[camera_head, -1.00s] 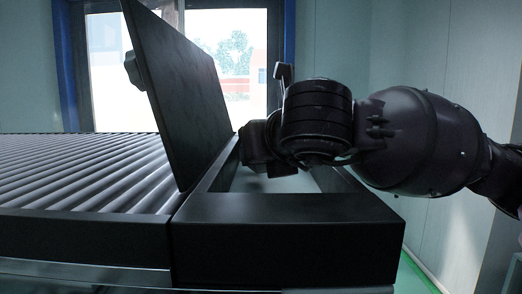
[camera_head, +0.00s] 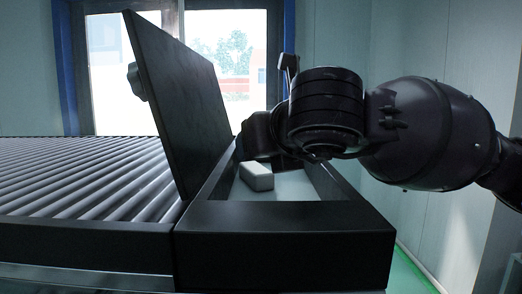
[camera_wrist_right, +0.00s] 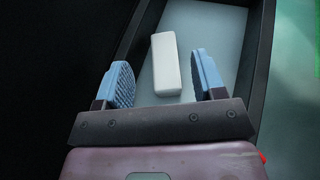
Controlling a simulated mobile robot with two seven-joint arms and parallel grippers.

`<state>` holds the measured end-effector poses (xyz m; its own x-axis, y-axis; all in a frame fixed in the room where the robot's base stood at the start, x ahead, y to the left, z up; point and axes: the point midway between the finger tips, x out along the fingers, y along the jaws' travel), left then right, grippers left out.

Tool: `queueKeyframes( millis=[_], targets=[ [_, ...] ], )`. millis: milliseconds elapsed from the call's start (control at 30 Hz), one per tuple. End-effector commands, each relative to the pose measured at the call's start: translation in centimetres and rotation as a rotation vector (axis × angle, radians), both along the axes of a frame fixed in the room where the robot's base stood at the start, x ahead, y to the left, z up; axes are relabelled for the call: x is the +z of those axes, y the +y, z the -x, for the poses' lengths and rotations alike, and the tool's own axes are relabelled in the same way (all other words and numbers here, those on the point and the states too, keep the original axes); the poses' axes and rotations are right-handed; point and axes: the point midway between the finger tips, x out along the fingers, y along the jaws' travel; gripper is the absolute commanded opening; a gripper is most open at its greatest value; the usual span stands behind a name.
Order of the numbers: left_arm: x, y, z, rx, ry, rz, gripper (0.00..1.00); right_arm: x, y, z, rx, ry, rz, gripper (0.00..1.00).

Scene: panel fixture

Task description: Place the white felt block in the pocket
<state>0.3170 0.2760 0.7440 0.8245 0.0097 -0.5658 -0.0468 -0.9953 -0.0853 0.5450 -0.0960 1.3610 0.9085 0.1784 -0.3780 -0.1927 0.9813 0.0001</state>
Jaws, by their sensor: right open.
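The white felt block (camera_head: 257,176) lies on the pale floor of the black-framed pocket (camera_head: 283,228), near its left wall in the head view. In the right wrist view the block (camera_wrist_right: 166,64) lies on the pocket's pale floor (camera_wrist_right: 212,40), beyond and between the fingertips. My right gripper (camera_wrist_right: 162,80) is open, with blue ribbed fingers on either side of the block's near end and gaps to both. In the head view my right wrist hangs over the pocket and its fingers are hidden. My left gripper is not in view.
A dark hinged panel (camera_head: 182,100) with a knob (camera_head: 135,80) stands tilted open along the pocket's left side. A roller conveyor (camera_head: 80,175) extends to the left. A window (camera_head: 228,55) is behind.

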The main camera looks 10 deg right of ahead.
Motion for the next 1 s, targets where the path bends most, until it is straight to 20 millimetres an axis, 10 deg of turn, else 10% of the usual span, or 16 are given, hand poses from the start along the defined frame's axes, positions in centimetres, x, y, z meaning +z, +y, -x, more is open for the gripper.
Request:
queueKeyframes(
  millis=[500,1000],
  targets=[
    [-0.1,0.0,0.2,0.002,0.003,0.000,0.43,3.1,-1.6,8.0,-0.001,0.003,0.001,0.63],
    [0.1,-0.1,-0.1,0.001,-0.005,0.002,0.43,3.5,-1.8,8.9,-0.002,0.004,0.002,0.63]
  ],
)
